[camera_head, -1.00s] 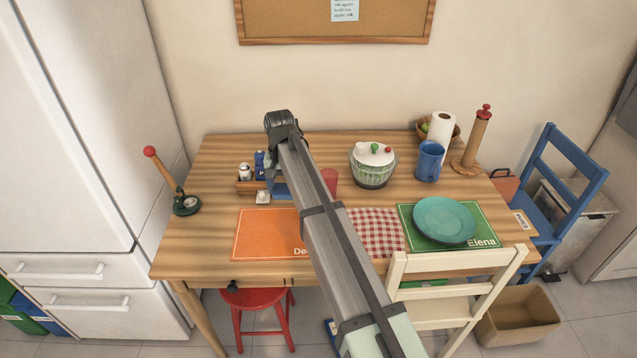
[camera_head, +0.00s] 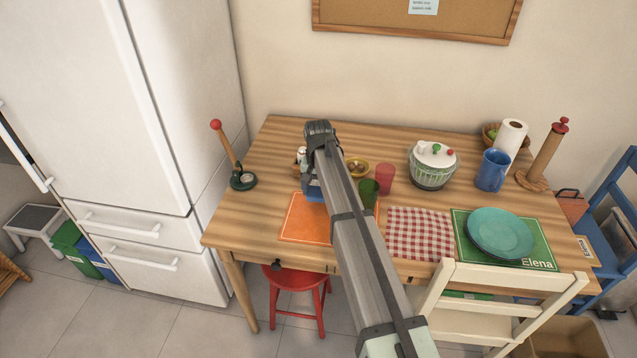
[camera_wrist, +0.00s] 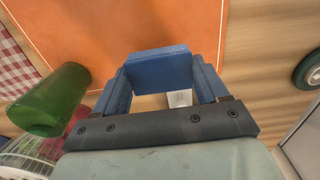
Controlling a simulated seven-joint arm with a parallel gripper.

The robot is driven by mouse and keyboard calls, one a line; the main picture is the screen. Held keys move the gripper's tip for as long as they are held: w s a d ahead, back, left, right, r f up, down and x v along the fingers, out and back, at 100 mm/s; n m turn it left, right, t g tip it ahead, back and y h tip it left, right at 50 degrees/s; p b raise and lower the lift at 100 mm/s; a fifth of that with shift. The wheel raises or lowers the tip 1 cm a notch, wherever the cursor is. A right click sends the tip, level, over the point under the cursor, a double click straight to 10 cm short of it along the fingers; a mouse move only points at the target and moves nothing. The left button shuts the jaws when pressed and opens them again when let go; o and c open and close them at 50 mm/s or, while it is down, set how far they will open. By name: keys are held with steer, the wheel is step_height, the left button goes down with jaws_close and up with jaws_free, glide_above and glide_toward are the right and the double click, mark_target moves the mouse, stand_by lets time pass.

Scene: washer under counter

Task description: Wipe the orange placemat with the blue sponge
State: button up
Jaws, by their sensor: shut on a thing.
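The orange placemat (camera_head: 303,222) lies flat on the wooden table, partly hidden by my arm in the head view; it also fills the top of the wrist view (camera_wrist: 130,25). My gripper (camera_wrist: 160,80) is shut on the blue sponge (camera_wrist: 158,62), which shows between the two blue fingers. In the head view the sponge (camera_head: 314,193) shows at the placemat's far edge, below my wrist. Whether it touches the mat I cannot tell.
A green cup (camera_head: 369,193) and a red cup (camera_head: 385,178) stand right of my arm. A checkered mat (camera_head: 420,232) and a teal plate (camera_head: 500,233) lie further right. The mat's left side is clear.

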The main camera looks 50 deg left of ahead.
step_height(320, 180, down, 4)
steer(key=shift+r, duration=0.15)
steer(key=shift+w+d, duration=0.3)
steer(key=shift+c, duration=0.4)
steer(key=shift+w+d, duration=1.05)
steer(key=shift+d, duration=0.05)
steer(key=shift+s+a, duration=1.4)
steer(key=shift+a, duration=0.1)
steer(key=shift+d+r, duration=0.1)
steer(key=shift+r, duration=3.9)
steer(key=shift+w, duration=0.1)
